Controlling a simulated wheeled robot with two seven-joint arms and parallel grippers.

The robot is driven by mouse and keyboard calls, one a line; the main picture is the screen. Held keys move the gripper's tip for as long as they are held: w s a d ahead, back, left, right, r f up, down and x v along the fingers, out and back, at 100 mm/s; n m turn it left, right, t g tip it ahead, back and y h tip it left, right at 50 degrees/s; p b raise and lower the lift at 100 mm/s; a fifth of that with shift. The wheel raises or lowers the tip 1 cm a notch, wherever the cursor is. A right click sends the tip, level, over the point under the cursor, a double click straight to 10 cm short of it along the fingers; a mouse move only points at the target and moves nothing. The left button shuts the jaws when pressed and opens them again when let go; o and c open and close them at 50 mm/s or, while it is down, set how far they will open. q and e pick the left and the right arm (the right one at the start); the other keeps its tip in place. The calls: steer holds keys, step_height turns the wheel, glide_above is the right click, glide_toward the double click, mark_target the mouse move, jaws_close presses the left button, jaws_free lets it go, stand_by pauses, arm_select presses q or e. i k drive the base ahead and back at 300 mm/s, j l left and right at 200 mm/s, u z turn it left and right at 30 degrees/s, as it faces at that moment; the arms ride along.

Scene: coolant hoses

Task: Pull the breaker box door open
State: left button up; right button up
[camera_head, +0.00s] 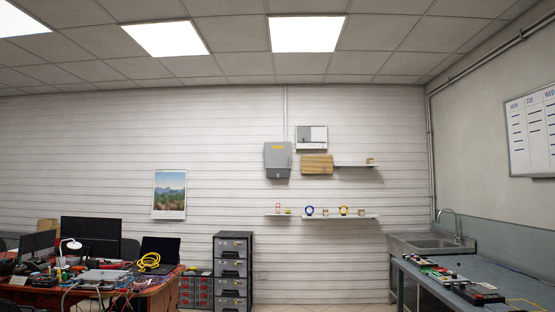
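A grey breaker box (278,160) hangs on the far slatted wall, right of the middle of the head view. A small yellow-orange label (279,148) is on its upper front. Its front door looks shut, seen from far off. A thin conduit (285,112) runs from its top up to the ceiling. Neither of my grippers shows in the view.
Right of the box are a white-and-grey panel (311,138), a wooden board (317,165) and shelves. Below stands a dark drawer cabinet (233,270). A cluttered desk (160,295) is at left; a workbench (470,270) and sink (432,243) are at right. Floor (322,308) shows between.

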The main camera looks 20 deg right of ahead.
mark_target(276, 155)
steer(key=i+z, duration=0.1)
steer(key=z, duration=0.45)
steer(key=i, duration=6.8)
steer(key=j+u, duration=0.05)
steer(key=j, duration=0.1)
